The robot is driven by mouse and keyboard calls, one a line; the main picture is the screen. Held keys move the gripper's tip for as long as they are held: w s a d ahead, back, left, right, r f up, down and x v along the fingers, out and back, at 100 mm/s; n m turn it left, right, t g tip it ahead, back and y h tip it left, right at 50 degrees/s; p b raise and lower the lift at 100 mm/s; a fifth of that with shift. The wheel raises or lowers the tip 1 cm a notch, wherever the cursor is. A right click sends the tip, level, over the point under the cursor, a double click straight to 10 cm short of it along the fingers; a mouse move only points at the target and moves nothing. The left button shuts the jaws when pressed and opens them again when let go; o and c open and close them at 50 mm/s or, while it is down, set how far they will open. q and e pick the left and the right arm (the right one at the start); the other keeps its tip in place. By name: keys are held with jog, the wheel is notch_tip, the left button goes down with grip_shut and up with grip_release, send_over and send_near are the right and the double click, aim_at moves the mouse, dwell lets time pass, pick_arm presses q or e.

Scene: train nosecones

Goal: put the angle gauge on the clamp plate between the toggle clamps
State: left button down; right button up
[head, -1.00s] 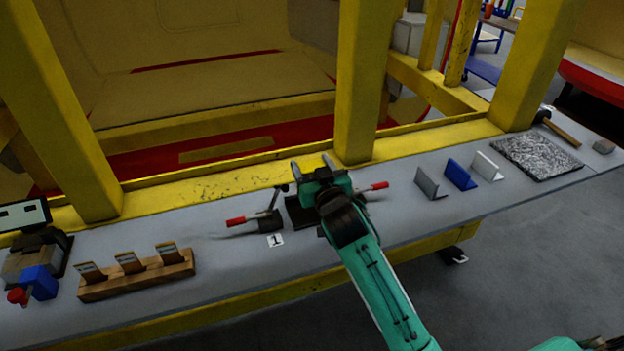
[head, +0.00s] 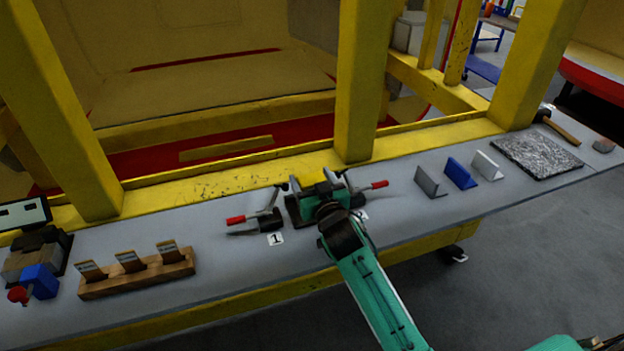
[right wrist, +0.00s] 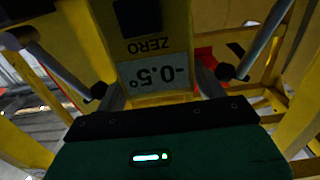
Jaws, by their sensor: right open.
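The angle gauge (right wrist: 152,45) is yellow, with a display reading -0.5° and the word ZERO. In the right wrist view it stands just ahead of my palm, between the fingers. My right gripper (head: 316,184) is open around or just in front of it, over the dark clamp plate (head: 294,211). The plate is mostly hidden, so contact under the gauge cannot be seen. The left toggle clamp (head: 268,219) and the right toggle clamp's red handle (head: 380,184) flank the gripper. My left gripper is out of view.
A yellow post (head: 357,90) rises close behind the gripper. A wooden block with cards (head: 137,274) lies left on the grey bench. Grey, blue (head: 460,174) and white angle pieces and a speckled plate (head: 537,156) lie right. Bare bench lies between.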

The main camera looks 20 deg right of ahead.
jog(key=shift+r, duration=0.2)
jog(key=shift+s+f, duration=0.15)
jog(key=shift+s, duration=0.15)
pick_arm(q)
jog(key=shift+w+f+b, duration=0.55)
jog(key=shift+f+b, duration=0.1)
jog(key=shift+b, duration=0.35)
pick_arm(e)
jog(key=s, duration=1.1)
jog(key=shift+s+d, duration=0.2)
jog(key=shift+d, duration=0.05)
jog(key=shift+s, duration=0.1)
